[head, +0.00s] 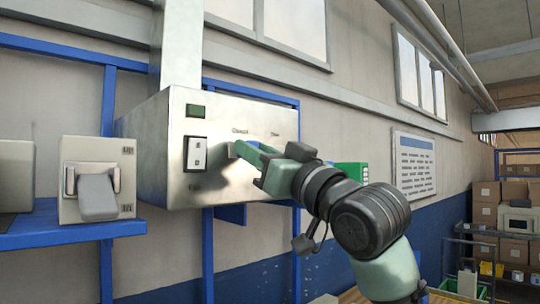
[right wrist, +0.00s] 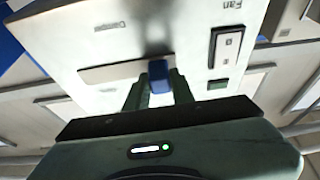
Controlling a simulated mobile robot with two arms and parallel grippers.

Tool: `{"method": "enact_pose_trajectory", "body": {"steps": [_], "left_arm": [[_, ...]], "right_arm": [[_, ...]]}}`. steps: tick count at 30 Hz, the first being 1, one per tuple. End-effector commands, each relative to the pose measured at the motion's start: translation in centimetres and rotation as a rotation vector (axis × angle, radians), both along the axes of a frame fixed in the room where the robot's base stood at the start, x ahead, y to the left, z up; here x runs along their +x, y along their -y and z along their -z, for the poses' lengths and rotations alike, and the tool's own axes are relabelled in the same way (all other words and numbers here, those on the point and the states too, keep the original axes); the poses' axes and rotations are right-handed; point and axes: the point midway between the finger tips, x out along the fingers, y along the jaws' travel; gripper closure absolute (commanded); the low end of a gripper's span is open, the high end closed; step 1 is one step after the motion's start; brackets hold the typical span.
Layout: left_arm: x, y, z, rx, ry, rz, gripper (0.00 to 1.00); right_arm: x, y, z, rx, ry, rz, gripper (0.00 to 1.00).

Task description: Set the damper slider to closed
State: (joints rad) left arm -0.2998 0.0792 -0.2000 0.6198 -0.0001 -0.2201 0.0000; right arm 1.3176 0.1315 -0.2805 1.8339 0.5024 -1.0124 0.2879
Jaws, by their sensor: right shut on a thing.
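The damper slider is on the front of a metal box (head: 225,110), to the right of a fan switch in the head view. In the right wrist view its blue knob (right wrist: 158,72) stands at the right end of a pale slot plate (right wrist: 110,72), the end nearer the fan switch. My right gripper (head: 243,150) reaches the panel from the right. In the right wrist view its two green fingers (right wrist: 158,90) are shut on the knob, one on each side. In the head view the gripper mostly hides the slider. My left gripper is not in view.
The white fan rocker switch (head: 196,154) sits left of the slider, with a dark green indicator (head: 195,111) above it. A smaller box with a grey lever (head: 97,198) stands on a blue shelf at left. A green box (head: 350,174) shows behind my right arm.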

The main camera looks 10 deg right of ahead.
Motion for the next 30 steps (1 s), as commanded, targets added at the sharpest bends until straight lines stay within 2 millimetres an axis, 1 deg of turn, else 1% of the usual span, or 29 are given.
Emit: {"method": "enact_pose_trajectory", "body": {"steps": [1, 7, 8, 9, 10, 20, 23, 30], "left_arm": [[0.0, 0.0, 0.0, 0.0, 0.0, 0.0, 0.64], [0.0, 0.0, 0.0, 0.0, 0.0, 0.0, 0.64], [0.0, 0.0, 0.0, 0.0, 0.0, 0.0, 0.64], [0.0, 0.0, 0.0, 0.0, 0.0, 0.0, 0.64], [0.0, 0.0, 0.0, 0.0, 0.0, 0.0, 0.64], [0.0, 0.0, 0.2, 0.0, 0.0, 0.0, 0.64], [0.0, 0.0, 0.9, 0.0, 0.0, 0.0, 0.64], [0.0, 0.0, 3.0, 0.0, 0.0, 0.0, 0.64]], "right_arm": [[-0.2, -0.3, 0.1, 0.0, -0.001, -0.008, 1.0], [-0.1, -0.3, 0.1, -0.001, -0.003, -0.008, 1.0], [-0.1, -0.3, 0.1, -0.001, -0.003, -0.008, 0.68], [-0.1, -0.3, 0.1, 0.0, -0.002, -0.008, 0.57], [-0.1, -0.3, 0.1, 0.0, -0.002, -0.008, 0.55], [-0.3, -0.1, 0.2, 0.0, 0.0, -0.005, 0.55], [-1.0, 0.4, 0.8, -0.001, 0.002, -0.006, 0.55], [-4.3, 2.4, 2.5, -0.002, 0.003, -0.005, 0.55]]}}
